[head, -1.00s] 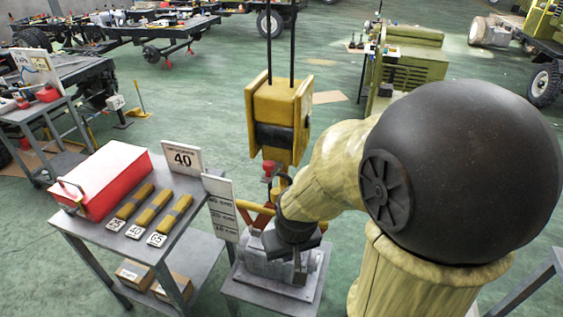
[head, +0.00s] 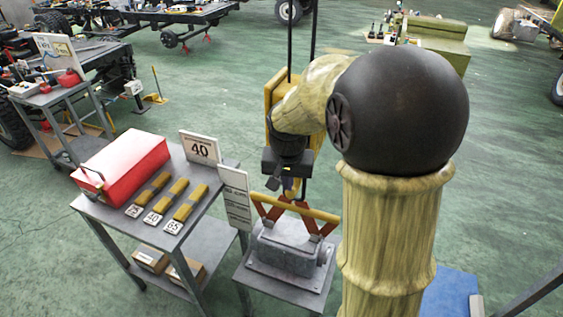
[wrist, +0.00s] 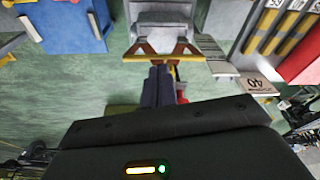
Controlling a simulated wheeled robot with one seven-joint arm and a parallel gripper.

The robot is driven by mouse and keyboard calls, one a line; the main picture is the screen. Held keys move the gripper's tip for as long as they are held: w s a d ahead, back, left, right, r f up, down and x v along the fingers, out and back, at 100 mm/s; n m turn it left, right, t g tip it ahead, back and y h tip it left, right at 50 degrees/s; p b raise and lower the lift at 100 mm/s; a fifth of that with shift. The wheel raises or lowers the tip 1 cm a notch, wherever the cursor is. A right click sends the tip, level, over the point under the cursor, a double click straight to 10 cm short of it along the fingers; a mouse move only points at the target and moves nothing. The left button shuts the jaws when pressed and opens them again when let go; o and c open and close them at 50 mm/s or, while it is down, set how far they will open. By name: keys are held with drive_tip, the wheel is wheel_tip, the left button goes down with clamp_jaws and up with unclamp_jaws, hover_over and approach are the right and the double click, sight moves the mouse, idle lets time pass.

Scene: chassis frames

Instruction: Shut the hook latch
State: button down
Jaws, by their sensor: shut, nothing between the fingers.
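The yellow hoist block (head: 269,103) hangs on two dark lines, mostly behind my arm in the head view. Its hook and latch are hidden there behind my gripper (head: 288,184), so I cannot tell the latch's position. In the wrist view my gripper (wrist: 158,72) has its dark fingers together, with nothing between them. A small red part (wrist: 181,94) shows just right of the fingers, perhaps part of the hook. Below my gripper in the head view, a yellow lifting bar (head: 308,211) with red-orange slings spans the grey casing (head: 285,250).
The grey casing sits on a small stand beside a sign board (head: 236,198). To the left a metal table holds a red box (head: 122,168), yellow weights (head: 172,197) and a "40" sign (head: 201,148). A blue mat (head: 450,293) lies at right.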

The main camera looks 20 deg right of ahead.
drive_tip(key=w+r+m+p, duration=0.1)
drive_tip(key=w+r+m, duration=0.2)
drive_tip(key=w+r, duration=0.3)
drive_tip(key=shift+w+a+r+h, duration=0.15)
drive_tip(key=shift+w+a+h, duration=0.1)
drive_tip(key=shift+w+h, duration=0.15)
drive_tip(key=p+x, duration=0.3)
drive_tip(key=x, duration=0.7)
drive_tip(key=shift+s, duration=0.1)
drive_tip(key=shift+a+f+b, duration=0.1)
drive_tip(key=shift+f+b, duration=0.2)
drive_tip(key=shift+b, duration=0.15)
